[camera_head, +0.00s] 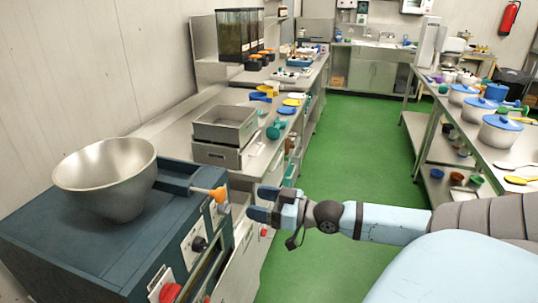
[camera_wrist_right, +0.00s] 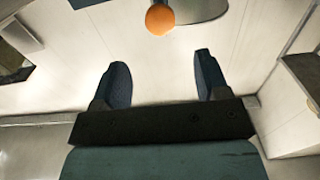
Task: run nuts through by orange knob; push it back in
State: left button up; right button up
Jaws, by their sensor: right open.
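I cannot make out any nuts. My left gripper is not in view.
The metal bowl (camera_head: 107,177) stands on the machine (camera_head: 75,245). A red knob (camera_head: 170,292) and a black knob (camera_head: 199,244) are on its front. A metal tray (camera_head: 226,124) sits on the counter behind. The green floor (camera_head: 366,150) is clear.

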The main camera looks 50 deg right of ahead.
jog(key=shift+v, duration=0.95)
dwell(0.4)
